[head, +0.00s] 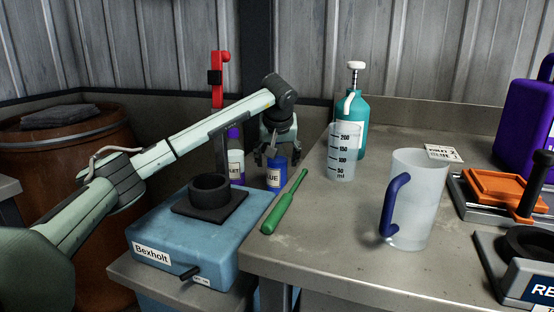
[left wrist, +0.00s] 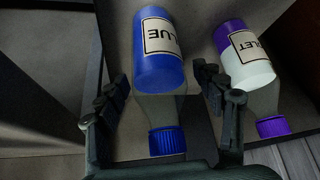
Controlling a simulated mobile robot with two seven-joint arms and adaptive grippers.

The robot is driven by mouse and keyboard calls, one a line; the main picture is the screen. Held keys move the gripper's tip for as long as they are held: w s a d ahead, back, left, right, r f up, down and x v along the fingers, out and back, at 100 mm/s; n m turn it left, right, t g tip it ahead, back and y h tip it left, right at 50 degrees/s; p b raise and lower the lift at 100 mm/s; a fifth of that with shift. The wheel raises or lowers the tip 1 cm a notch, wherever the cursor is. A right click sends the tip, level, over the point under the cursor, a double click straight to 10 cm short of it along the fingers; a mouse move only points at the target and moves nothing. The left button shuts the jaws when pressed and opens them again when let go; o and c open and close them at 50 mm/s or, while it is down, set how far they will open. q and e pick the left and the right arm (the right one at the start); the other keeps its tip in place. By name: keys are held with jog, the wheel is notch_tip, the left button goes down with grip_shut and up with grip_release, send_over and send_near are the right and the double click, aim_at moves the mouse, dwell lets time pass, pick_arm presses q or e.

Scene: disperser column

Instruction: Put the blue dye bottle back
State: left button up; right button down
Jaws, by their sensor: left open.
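The blue dye bottle (head: 278,177) stands upright beside the violet bottle (head: 236,167), behind the blue Bexholt machine. My left gripper (head: 270,159) is open at its upper part and hides its cap in the head view. In the left wrist view the blue bottle (left wrist: 158,62) lies between the two open fingers of my left gripper (left wrist: 163,98), with clear gaps on both sides. Its blue cap and part of its label show there. The violet bottle (left wrist: 246,60) is just outside the right-hand finger. My right gripper is not in view.
The Bexholt machine (head: 185,240) with a black cup holder stands in front. A green stick (head: 285,202) lies on the bench edge. A measuring cup (head: 342,155), teal pump bottle (head: 359,110) and clear jug (head: 415,205) stand to the right.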

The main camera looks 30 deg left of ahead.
pick_arm(q)
jog(key=v, duration=1.2)
